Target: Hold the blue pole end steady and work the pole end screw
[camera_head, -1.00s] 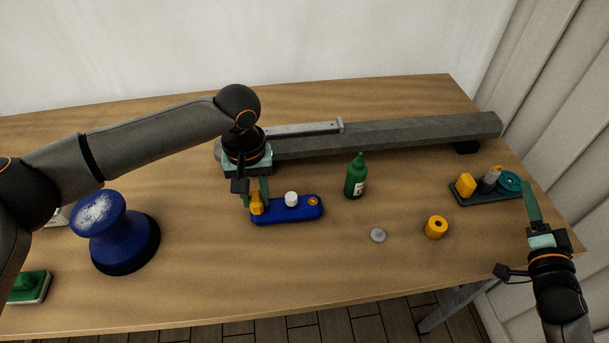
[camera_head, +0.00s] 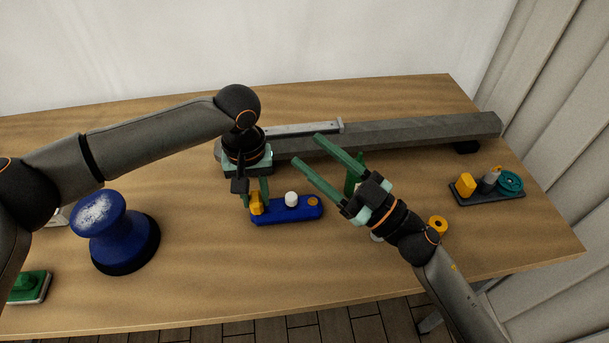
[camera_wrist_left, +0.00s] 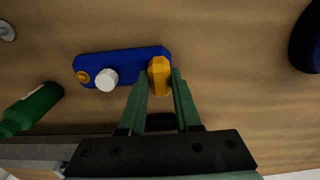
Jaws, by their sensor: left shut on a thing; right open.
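The blue pole end (camera_head: 285,213) lies flat on the table, with a yellow block (camera_head: 256,207) at its left end, a white round knob (camera_head: 291,199) near its middle and an orange ring at its right end. My left gripper (camera_head: 256,202) points down and is shut on the yellow block. In the left wrist view the fingers (camera_wrist_left: 160,77) sit on both sides of that block (camera_wrist_left: 159,78), with the white knob (camera_wrist_left: 107,79) clear of them. My right gripper (camera_head: 307,149) is open and empty, above and behind the knob. Which part is the screw I cannot tell.
A green bottle (camera_head: 350,182) is partly hidden behind my right gripper. A yellow ring (camera_head: 438,224) stands right of it. A long grey beam (camera_head: 420,132) lies at the back. A dark tray (camera_head: 490,197) is at right, a blue spool-shaped stand (camera_head: 115,240) at left. The front middle is clear.

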